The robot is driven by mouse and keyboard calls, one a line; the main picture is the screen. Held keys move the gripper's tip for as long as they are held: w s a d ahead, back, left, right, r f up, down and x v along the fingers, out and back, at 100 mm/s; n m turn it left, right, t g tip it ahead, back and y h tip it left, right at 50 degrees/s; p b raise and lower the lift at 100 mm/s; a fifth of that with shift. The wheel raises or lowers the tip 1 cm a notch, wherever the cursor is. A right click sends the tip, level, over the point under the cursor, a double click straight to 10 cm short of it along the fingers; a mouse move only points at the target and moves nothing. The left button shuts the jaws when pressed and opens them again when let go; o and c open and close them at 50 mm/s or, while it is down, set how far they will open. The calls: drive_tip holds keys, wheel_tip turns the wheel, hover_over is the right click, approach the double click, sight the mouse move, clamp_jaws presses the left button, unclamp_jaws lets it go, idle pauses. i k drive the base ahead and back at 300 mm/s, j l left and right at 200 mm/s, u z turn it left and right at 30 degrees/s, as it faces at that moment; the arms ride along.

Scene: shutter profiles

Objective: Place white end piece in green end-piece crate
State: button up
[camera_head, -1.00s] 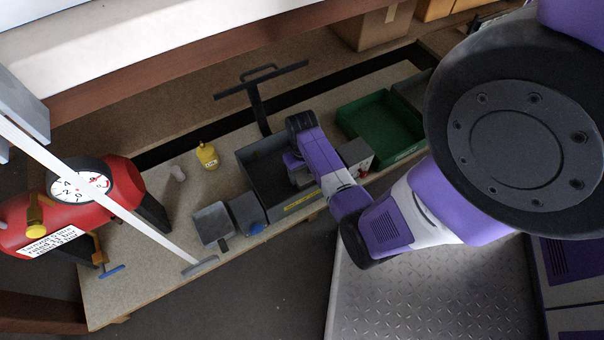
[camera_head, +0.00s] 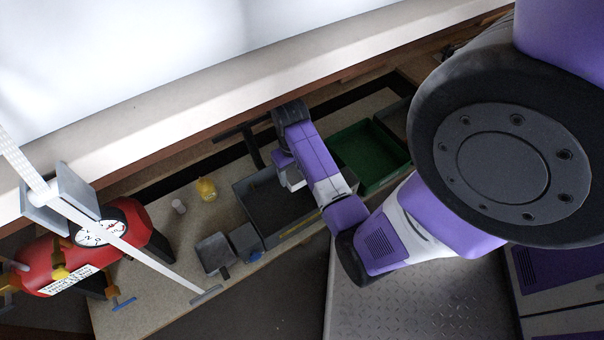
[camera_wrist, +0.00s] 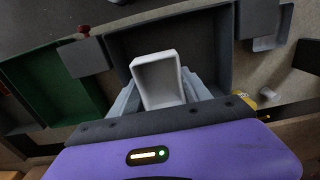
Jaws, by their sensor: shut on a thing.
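The white end piece (camera_wrist: 158,80), a hollow box-like cap, sits between the fingers of my gripper (camera_wrist: 160,90) in the wrist view, its open side facing the camera. My gripper is shut on it, above the dark grey crate (camera_wrist: 222,50). In the head view my arm hides most of the gripper, over the dark crate (camera_head: 252,212). The green end-piece crate (camera_head: 373,178) stands to the right of the dark crate in the head view and looks empty. It also shows at the left of the wrist view (camera_wrist: 50,85).
A yellow bottle (camera_head: 206,189) and a small white cup (camera_head: 179,206) stand left of the dark crate. A grey box (camera_head: 213,252) is at the bench's front edge. A red tank (camera_head: 75,262) with a gauge is at the far left. A dark post stands behind the crate.

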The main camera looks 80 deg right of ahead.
sight(364, 167)
drive_tip(key=k+l, duration=0.45)
drive_tip(key=l, duration=0.15)
drive_tip(key=k+l, duration=0.45)
drive_tip(key=l, duration=0.15)
